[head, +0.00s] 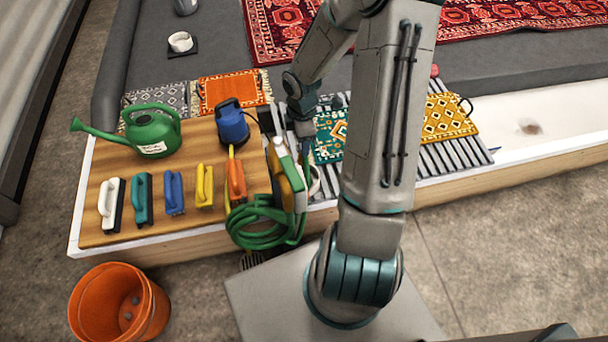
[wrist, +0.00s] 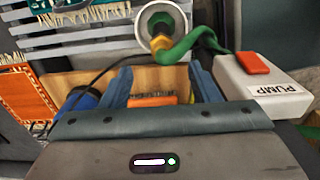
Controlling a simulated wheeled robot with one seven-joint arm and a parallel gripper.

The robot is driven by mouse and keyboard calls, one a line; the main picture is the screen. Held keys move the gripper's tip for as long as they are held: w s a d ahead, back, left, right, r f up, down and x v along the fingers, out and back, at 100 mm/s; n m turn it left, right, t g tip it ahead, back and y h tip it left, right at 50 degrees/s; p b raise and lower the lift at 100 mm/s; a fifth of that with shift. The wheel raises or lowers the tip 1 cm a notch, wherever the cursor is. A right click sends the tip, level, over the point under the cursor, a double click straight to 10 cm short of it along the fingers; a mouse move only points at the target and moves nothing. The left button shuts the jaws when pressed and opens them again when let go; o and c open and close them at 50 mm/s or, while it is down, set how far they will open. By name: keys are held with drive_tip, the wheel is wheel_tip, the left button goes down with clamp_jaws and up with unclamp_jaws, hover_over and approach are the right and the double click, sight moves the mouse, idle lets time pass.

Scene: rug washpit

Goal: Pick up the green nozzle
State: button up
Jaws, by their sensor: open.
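In the wrist view, a green curved piece (wrist: 192,40) with a yellow collar (wrist: 160,43) leads out of a round white holder (wrist: 146,14); I take it for the green nozzle and its hose. It lies just beyond my open gripper (wrist: 161,70), and no object is held between the blue fingers. In the head view my gripper (head: 304,128) hangs over the slatted end of the wooden board, and its fingertips are hard to make out. The nozzle is mostly hidden there behind the yellow and white bottle and my arm. A green coiled hose (head: 262,228) hangs at the board's front edge.
A white PUMP box (wrist: 262,78) with an orange button stands close to my right finger. An orange bucket (head: 118,304) is on the floor.

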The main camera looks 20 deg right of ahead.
sight(303, 160)
drive_tip(key=f+b, duration=0.2)
drive_tip(key=f, duration=0.3)
drive_tip(key=f+b, duration=0.2)
drive_tip(key=f, duration=0.3)
drive_tip(key=shift+s+d+f, duration=0.1)
drive_tip(key=shift+s+f, duration=0.1)
drive_tip(key=shift+f, duration=0.05)
drive_tip(key=shift+c, duration=0.4)
drive_tip(key=shift+r, duration=0.1)
drive_tip(key=c, duration=1)
